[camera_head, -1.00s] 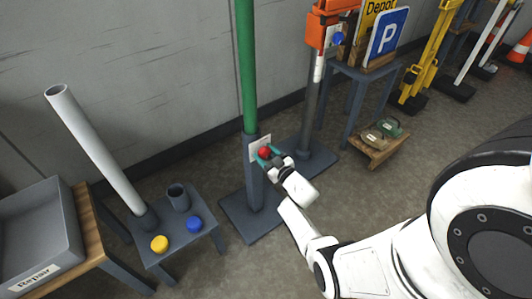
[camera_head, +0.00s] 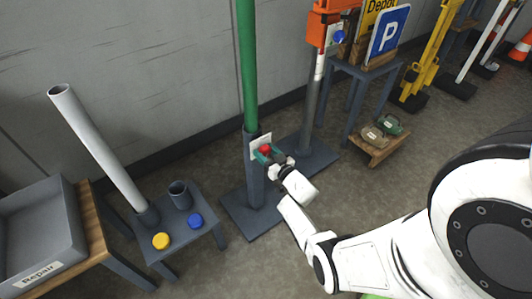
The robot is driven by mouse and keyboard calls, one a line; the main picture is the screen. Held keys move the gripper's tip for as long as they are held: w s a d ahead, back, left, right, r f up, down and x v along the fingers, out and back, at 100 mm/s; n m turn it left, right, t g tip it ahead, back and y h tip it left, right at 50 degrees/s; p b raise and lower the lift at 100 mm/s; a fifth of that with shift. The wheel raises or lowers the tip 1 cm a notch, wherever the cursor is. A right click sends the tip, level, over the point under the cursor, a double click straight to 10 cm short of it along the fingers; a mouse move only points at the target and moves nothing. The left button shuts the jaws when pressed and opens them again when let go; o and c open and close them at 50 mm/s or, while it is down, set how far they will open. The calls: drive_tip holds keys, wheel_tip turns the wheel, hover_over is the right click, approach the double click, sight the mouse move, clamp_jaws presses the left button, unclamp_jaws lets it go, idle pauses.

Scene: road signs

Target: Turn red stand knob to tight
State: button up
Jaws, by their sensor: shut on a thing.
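The red knob (camera_head: 265,149) sits on the front of the dark grey stand (camera_head: 254,188) that holds the green pole (camera_head: 246,70). A pale plate (camera_head: 257,141) shows behind the knob on the stand. The fingers partly hide the knob. Any mark for tight on the plate is too small to read.
A low table at left holds a yellow knob (camera_head: 161,241), a blue knob (camera_head: 195,221), a small cup (camera_head: 180,194) and a leaning white tube (camera_head: 97,145). A grey Repair bin (camera_head: 40,232) stands far left. A blue parking sign (camera_head: 388,35) stands on a table behind right.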

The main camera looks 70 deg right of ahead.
drive_tip(key=shift+f, duration=0.15)
drive_tip(key=o, duration=0.9)
drive_tip(key=shift+o, duration=0.2)
drive_tip(key=p+v, duration=0.2)
drive_tip(key=v, duration=0.9)
drive_tip(key=shift+w, duration=0.15)
